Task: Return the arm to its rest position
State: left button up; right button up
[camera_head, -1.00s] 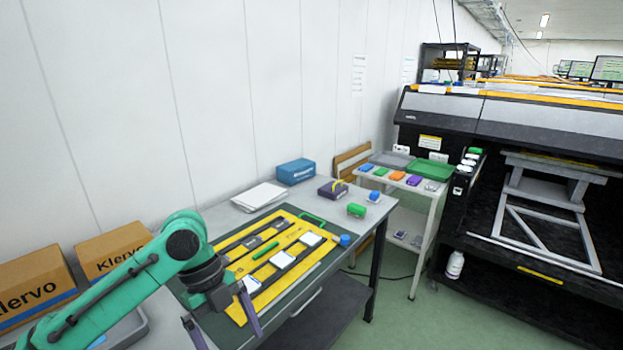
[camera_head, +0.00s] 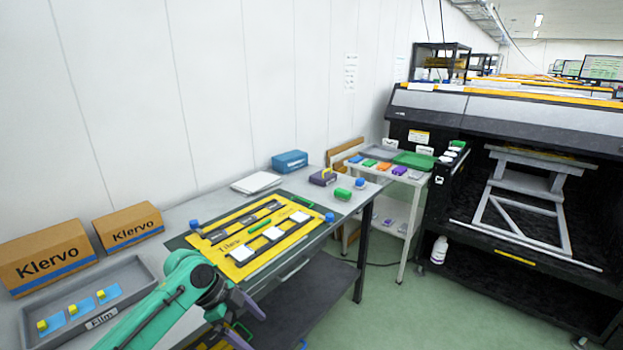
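My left arm is green and comes in from the bottom left. Its gripper (camera_head: 250,322) hangs low in front of the table's front edge, with its two dark fingers apart and nothing visible between them. It is clear of the yellow board (camera_head: 232,270) on the table (camera_head: 176,222). My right arm and gripper are not in view. Small coloured items, blue, green, orange and purple, sit on the white cart (camera_head: 412,183) at the back.
A blue box (camera_head: 290,160) and a green block (camera_head: 342,194) stand farther back. A large printer (camera_head: 530,120) fills the right. The floor between is clear.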

pick_arm(q)
jog(key=s+a+f+n+t+y, duration=0.1)
jog(key=a+f+n, duration=0.25)
jog(key=f, duration=0.55)
jog(key=s+a+f+n+t+y, duration=0.1)
jog(key=s+a+f+n, duration=0.2)
jog(key=f, duration=0.6)
jog(key=a+f+n+t+y, duration=0.1)
jog(key=a+f+n, duration=0.3)
jog(key=f, duration=0.5)
jog(key=s+a+f+n+y, duration=0.2)
jog(key=s+a+f+n, duration=0.15)
jog(key=s+f, duration=0.75)
jog(key=s+f+n+g, duration=0.1)
jog(key=s+f, duration=0.2)
jog(key=s, duration=0.9)
jog(key=s+d+f+g+y, duration=0.1)
jog(key=s+f, duration=0.2)
jog(key=s, duration=0.9)
jog(key=shift+s+d+f+n, duration=0.25)
jog(key=shift+s+f+n, duration=0.15)
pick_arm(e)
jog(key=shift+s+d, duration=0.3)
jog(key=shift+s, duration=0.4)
